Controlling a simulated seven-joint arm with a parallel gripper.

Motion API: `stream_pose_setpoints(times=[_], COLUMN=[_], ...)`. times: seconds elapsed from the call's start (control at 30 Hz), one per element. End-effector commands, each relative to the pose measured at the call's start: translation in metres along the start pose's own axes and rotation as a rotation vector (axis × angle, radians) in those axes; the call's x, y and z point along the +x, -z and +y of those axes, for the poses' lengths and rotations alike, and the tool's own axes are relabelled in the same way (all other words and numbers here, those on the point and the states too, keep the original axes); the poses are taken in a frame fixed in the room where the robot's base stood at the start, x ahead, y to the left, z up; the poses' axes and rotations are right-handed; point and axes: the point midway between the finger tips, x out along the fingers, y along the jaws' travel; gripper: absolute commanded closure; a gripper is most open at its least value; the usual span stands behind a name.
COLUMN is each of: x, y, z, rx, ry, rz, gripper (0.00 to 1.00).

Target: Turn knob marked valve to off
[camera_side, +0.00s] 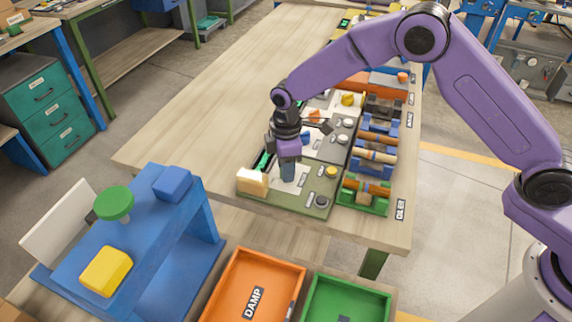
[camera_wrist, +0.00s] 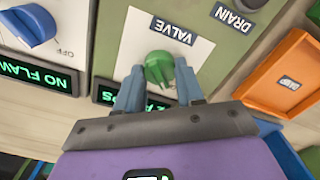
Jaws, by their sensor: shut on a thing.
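The green valve knob (camera_wrist: 157,66) sits on a white plate (camera_wrist: 130,42) on a grey-green panel, beside the label VALVE (camera_wrist: 173,30). My gripper (camera_wrist: 160,78) is shut on the knob, with one grey-blue finger on each side of it. The plate's position marks, including any off mark, cannot be made out. In the side view my gripper (camera_side: 288,172) points down over the near panel (camera_side: 300,208) and hides the knob.
A dark knob by the label DRAIN (camera_wrist: 232,17) is on the same panel. A blue knob (camera_wrist: 28,26) with an OFF mark is on the neighbouring panel. A partly covered green-lettered display (camera_wrist: 108,95) lies below the plate. A cream block (camera_side: 252,182) stands left of my gripper.

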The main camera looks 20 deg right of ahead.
Motion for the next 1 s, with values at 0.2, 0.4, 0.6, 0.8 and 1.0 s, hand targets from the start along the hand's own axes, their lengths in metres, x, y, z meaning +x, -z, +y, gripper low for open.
stream_pose_setpoints(times=[0.2, 0.4, 0.6, 0.8, 1.0], x=[-0.001, -0.001, -0.001, -0.001, -0.018], y=[0.001, 0.001, 0.0, 0.0, 0.001], z=[0.001, 0.001, 0.0, 0.0, 0.001], rx=[-0.011, -0.011, -0.009, -0.008, -0.008], ry=[-0.002, -0.003, -0.002, -0.001, -0.003], rz=[0.002, 0.002, 0.001, 0.001, 0.003], gripper=[0.93, 0.93, 0.37, 0.37, 0.37])
